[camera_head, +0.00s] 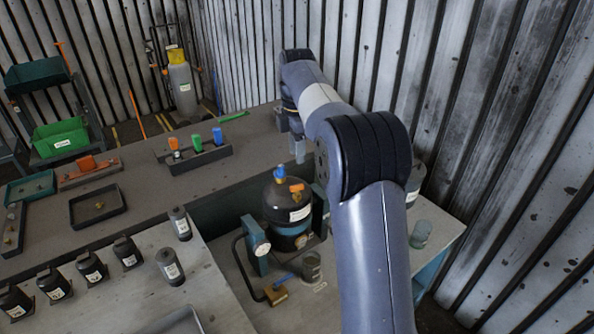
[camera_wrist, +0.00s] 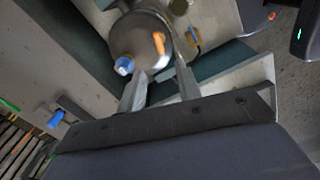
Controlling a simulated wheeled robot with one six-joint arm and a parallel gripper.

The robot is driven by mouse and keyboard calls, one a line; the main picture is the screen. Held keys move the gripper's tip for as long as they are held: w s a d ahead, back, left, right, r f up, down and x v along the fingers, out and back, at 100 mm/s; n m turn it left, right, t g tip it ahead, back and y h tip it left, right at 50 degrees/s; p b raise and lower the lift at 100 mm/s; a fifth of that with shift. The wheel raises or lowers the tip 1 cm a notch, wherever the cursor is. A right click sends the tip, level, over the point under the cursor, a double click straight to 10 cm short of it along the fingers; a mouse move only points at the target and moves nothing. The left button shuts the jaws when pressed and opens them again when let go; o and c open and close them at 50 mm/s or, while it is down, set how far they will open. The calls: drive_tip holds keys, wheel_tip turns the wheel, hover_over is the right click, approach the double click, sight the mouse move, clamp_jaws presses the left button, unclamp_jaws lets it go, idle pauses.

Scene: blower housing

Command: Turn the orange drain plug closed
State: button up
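A dark round tank (camera_head: 287,207) stands on the bench in the head view; its top shows in the wrist view (camera_wrist: 135,36). On its top are a blue knob (camera_head: 280,172) and an orange handle (camera_head: 296,187). The wrist view shows the blue knob (camera_wrist: 124,65) and an orange bar (camera_wrist: 158,42). A second orange part (camera_head: 301,241) sits low on the tank's front. I cannot tell which orange part is the drain plug. My gripper (camera_wrist: 160,72) is open and empty, its fingers apart near the tank's top; contact is unclear.
A gauge on a teal stand (camera_head: 261,246) is left of the tank. A grey cup (camera_head: 312,266) and a brass padlock-like block (camera_head: 276,294) lie in front. A rack with coloured handles (camera_head: 200,154) is behind left. The corrugated wall is close on the right.

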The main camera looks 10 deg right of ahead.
sight(297, 185)
wheel_tip(297, 185, down, 11)
drive_tip(key=shift+w+r+p, duration=0.1)
drive_tip(key=shift+r+p, duration=0.05)
drive_tip(key=shift+p, duration=0.15)
drive_tip(key=shift+c, duration=0.4)
clamp_jaws()
